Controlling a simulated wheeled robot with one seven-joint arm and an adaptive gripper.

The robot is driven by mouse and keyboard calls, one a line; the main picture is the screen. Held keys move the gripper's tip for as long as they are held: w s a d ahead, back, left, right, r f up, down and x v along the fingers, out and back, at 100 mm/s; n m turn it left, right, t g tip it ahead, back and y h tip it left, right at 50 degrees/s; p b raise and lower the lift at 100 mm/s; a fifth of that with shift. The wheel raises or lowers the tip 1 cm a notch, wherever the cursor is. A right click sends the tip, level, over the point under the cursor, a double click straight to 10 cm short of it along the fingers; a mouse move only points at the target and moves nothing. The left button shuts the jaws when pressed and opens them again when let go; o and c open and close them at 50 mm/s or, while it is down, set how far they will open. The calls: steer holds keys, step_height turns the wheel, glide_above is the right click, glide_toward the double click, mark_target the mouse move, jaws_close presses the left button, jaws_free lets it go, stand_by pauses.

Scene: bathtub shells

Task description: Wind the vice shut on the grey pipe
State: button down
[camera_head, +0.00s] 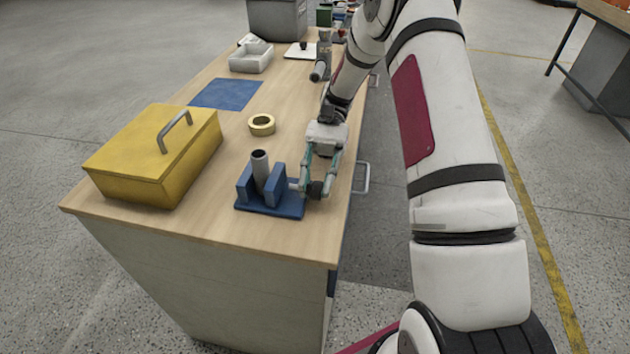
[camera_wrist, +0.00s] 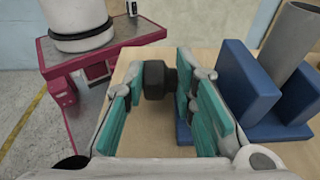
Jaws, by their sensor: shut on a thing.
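The blue vice (camera_head: 276,183) stands near the front edge of the bench, with two upright jaws on a flat base. The grey pipe (camera_head: 260,165) stands upright between the jaws; I cannot tell whether both jaws touch it. The vice and pipe (camera_wrist: 293,45) also show at the right of the wrist view. The vice's black knob (camera_wrist: 154,80) is on its right side, at the end of a screw mostly hidden by my fingers. My gripper (camera_head: 318,184) is shut on this knob, with its teal fingers on either side of it.
A yellow toolbox (camera_head: 135,165) stands left of the vice. A tape roll (camera_head: 262,124) and a blue mat (camera_head: 226,94) lie behind. A grey tray (camera_head: 250,60) and other items stand farther back. The bench's right edge is close beside my gripper.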

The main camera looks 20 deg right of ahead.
steer(key=shift+s+d+f, duration=0.1)
steer(key=shift+s+d, duration=0.1)
steer(key=shift+d, duration=0.15)
steer(key=c, duration=1.5)
jaws_free()
steer(key=shift+a, duration=0.1)
steer(key=shift+r, duration=0.4)
step_height(320, 180, up, 9)
steer(key=shift+r, duration=0.15)
